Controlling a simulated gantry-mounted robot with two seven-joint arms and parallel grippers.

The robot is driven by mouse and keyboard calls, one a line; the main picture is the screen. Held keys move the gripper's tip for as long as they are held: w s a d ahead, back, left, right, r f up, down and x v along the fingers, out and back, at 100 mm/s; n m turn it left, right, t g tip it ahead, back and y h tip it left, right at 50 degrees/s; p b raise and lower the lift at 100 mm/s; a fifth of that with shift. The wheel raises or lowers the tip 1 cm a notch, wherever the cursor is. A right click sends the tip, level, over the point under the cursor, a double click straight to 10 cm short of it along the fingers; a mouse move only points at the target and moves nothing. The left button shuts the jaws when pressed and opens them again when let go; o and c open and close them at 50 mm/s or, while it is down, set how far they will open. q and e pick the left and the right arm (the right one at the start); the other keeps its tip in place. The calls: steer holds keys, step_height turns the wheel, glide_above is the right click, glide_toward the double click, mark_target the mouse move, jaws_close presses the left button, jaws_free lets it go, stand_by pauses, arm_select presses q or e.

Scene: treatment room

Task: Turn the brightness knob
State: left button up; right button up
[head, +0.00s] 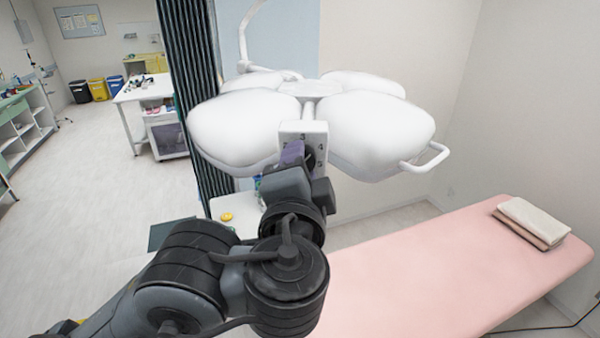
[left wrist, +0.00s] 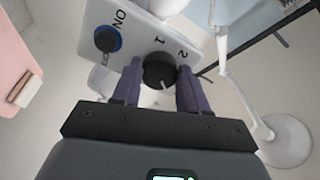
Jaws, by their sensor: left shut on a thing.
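The brightness knob (left wrist: 158,70) is a dark round knob on the white control panel (left wrist: 138,28) of the lamp, close to the printed numbers 1 and 2. A pale mark shows on its near side. The purple fingers of my left gripper (left wrist: 160,82) are on either side of the knob and shut on it. In the head view the control panel (head: 303,129) faces me at the middle of the white four-headed lamp (head: 375,125). My left gripper (head: 298,155) reaches up to it and hides most of the knob. My right gripper is in neither view.
A black switch (left wrist: 106,39) with a blue ring, marked ON, is beside the knob. The lamp has a white handle (head: 428,158) at right. A pink bed (head: 430,270) with folded towels (head: 528,222) is below right. A dark curtain (head: 190,75) hangs behind at left.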

arm_select(q)
steer(key=shift+r+m+p, duration=0.15)
steer(key=shift+m+p, duration=1.45)
steer(key=shift+m, duration=6.3)
steer(key=o, duration=1.1)
steer(key=shift+c, duration=0.2)
